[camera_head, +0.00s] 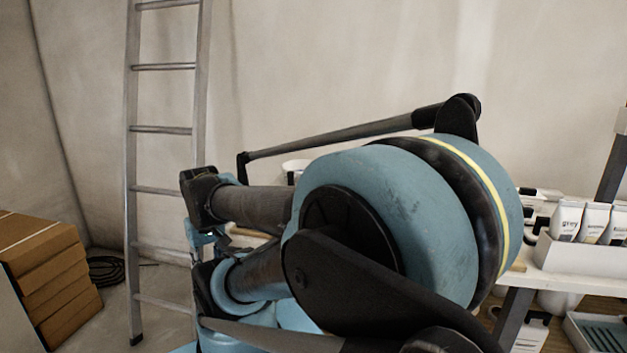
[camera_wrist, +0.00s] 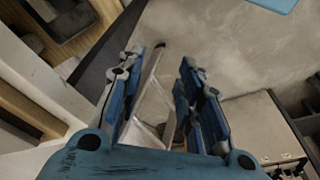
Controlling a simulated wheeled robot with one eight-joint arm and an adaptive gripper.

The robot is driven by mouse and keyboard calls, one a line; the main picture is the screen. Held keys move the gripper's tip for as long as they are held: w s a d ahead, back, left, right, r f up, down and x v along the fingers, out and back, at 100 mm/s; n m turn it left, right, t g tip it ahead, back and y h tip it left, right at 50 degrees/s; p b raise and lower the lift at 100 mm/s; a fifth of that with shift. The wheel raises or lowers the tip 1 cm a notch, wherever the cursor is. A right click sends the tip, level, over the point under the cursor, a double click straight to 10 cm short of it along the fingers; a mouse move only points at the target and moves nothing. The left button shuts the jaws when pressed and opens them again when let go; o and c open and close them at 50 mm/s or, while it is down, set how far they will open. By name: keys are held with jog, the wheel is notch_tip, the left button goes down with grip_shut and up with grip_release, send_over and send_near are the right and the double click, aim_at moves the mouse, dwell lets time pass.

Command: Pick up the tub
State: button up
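My gripper (camera_wrist: 172,62) is open in the wrist view, with its two blue fingers well apart. A pale, thin-edged object (camera_wrist: 150,108) shows in the gap between them; I cannot tell what it is or whether it touches a finger. In the head view my arm fills the middle and hides much of the bench behind. A white rounded rim (camera_head: 294,165), possibly the tub, shows just above my arm; the rest of it is hidden. I cannot identify the tub for certain in the wrist view.
A ladder (camera_head: 131,150) leans against the wall. Stacked brown boxes (camera_head: 50,265) stand at left, with a coiled black cable (camera_head: 106,270) beside them. At right a white bin (camera_head: 575,257) of labelled bags stands on a bench, above a lower shelf with a tray (camera_head: 600,335).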

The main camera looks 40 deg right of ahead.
jog(key=shift+w+a, duration=0.2)
